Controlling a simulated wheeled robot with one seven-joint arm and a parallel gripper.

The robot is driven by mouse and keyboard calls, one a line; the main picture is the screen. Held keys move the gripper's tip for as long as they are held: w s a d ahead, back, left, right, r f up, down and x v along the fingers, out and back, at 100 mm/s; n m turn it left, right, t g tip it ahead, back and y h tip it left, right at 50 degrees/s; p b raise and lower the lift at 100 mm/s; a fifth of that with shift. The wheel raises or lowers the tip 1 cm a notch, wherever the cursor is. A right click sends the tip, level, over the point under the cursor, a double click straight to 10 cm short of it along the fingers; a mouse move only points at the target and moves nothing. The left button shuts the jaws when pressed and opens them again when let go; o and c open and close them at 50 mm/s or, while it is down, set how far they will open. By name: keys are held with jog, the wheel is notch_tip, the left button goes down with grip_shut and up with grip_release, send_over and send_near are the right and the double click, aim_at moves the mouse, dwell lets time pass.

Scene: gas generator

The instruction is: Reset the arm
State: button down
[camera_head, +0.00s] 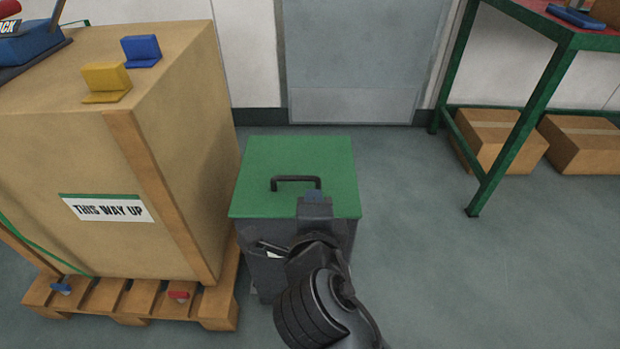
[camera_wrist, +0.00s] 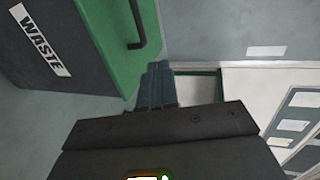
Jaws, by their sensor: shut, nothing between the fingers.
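My gripper (camera_head: 313,197) is shut and empty. In the head view it shows in front of the near part of the green lid, and I cannot tell how far above it is. In the wrist view its fingers (camera_wrist: 160,84) are together. A dark grey waste bin (camera_head: 345,236) with a green lid (camera_head: 255,165) stands on the floor, and the lid is down. The lid has a black handle (camera_head: 296,180), just beyond my gripper. In the wrist view the bin's WASTE label (camera_wrist: 40,40) and the handle (camera_wrist: 137,25) show. My arm hides part of the bin's front.
A large cardboard crate (camera_head: 60,160) on a wooden pallet (camera_head: 223,305) stands close left of the bin. A yellow bracket (camera_head: 105,83) and a blue bracket (camera_head: 142,51) lie on it. A green-framed table (camera_head: 525,125) stands at the right, boxes (camera_head: 497,137) beneath. Floor right of the bin is clear.

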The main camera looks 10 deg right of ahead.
jog(key=s+d+f+n+y, duration=0.1)
jog(key=s+d+f+n, duration=0.15)
jog(key=s, duration=0.25)
jog(key=s+d+f+n+g+y, duration=0.1)
jog(key=s+d+f+n, duration=0.15)
jog(key=s+n, duration=0.2)
jog(key=s+d+f+n+y, duration=0.1)
jog(key=s+d+f+n, duration=0.15)
jog(key=s, duration=0.35)
jog(key=s+d+r+n, duration=0.2)
jog(key=s+r+n, duration=0.15)
jog(key=s, duration=0.45)
jog(key=s+d+r+n+t, duration=0.1)
jog(key=s+d+r+n, duration=0.2)
jog(key=s, duration=0.4)
jog(key=s+d+r+n, duration=0.1)
jog(key=s+r+n, duration=0.25)
jog(key=s, duration=0.45)
notch_tip(320, 180, up, 24)
jog(key=p, duration=2.5)
jog(key=shift+w+r+n, duration=0.2)
jog(key=shift+w+n, duration=0.15)
jog(key=shift+n, duration=0.1)
jog(key=shift+d, duration=0.1)
